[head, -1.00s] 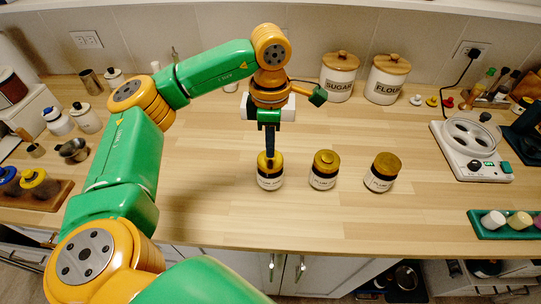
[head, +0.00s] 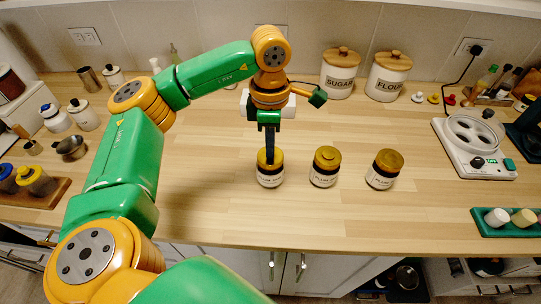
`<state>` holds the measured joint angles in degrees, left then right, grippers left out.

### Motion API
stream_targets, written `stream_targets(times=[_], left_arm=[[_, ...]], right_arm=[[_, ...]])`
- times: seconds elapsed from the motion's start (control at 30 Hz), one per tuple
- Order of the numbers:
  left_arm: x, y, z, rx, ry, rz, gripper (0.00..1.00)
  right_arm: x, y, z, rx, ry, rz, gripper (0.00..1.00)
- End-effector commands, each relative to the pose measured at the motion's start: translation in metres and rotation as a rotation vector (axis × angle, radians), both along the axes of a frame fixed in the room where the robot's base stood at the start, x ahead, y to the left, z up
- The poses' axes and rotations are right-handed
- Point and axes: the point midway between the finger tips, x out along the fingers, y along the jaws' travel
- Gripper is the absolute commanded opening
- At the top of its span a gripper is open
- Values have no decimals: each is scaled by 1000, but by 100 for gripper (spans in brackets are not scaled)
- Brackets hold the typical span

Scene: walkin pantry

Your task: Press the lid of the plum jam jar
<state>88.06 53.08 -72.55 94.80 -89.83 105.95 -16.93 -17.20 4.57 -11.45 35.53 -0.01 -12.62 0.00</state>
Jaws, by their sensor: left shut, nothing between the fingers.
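Three similar jars with gold lids and white labels stand in a row on the wooden counter: a left jar (head: 270,179), a middle jar (head: 324,178) and a right jar (head: 379,181). The small labels are hard to read; the middle one seems to start with "PLUM", and I cannot tell the jars apart surely. My left gripper (head: 270,158) points straight down, shut and empty, its fingertips at the lid of the left jar. It appears to touch that lid, and the fingers hide part of it. My right gripper is not in view.
Sugar (head: 340,79) and flour (head: 386,82) canisters stand at the back. A white appliance (head: 474,150) and a green tray (head: 505,230) are at the right. Metal cups, jars and a wooden board (head: 45,198) are at the left. The counter in front of the jars is clear.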

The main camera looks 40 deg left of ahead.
Motion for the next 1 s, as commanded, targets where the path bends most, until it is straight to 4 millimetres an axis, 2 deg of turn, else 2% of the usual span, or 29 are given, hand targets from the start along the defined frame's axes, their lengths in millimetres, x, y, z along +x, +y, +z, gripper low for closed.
stream_targets(times=[0.17, 0.63, 1.0], left_arm=[[0, 0, 7, 0, 0, 0, 0], [0, 0, 61, 0, 0, 0, 0], [0, 0, 60, 0, 0, 0, 0]], right_arm=[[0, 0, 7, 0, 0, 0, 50], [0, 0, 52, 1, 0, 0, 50], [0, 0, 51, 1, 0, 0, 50]])
